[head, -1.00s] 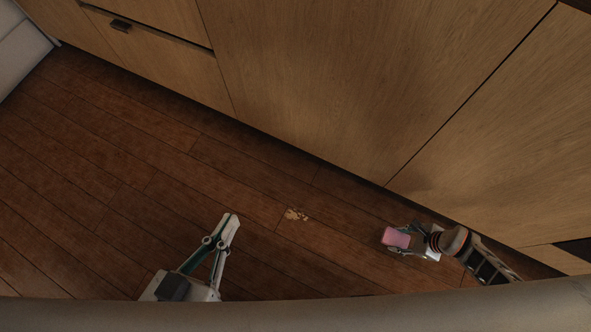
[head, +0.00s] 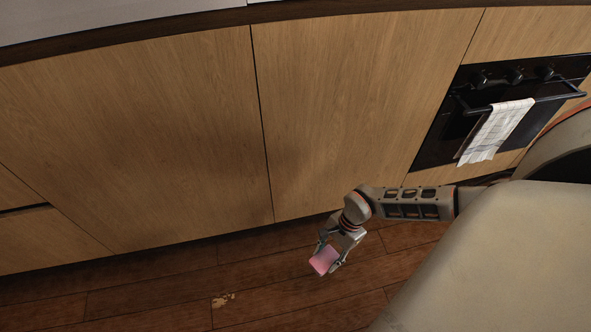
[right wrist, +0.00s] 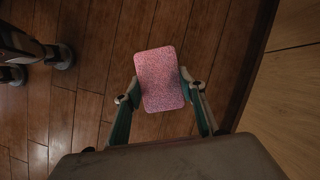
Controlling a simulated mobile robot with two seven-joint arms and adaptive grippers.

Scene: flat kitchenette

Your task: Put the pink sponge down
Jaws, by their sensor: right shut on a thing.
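The pink sponge (head: 325,260) is between the fingers of my right gripper (head: 328,263) in the head view, low in front of the wooden cabinet fronts and over the floor. In the right wrist view the sponge (right wrist: 162,79) shows its broad face, with one finger on each side; the right gripper (right wrist: 160,88) is shut on it. I cannot tell the sponge's exact height above the floor. My left gripper is outside the head view. Grey parts at the left edge of the right wrist view seem to be mine; their jaw state is unclear.
Wooden cabinet fronts (head: 360,100) rise behind the gripper. An oven (head: 430,145) with a checked towel (head: 496,130) on its handle stands at the right. The dark plank floor (head: 150,298) is open to the left, with a small pale patch (head: 223,300).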

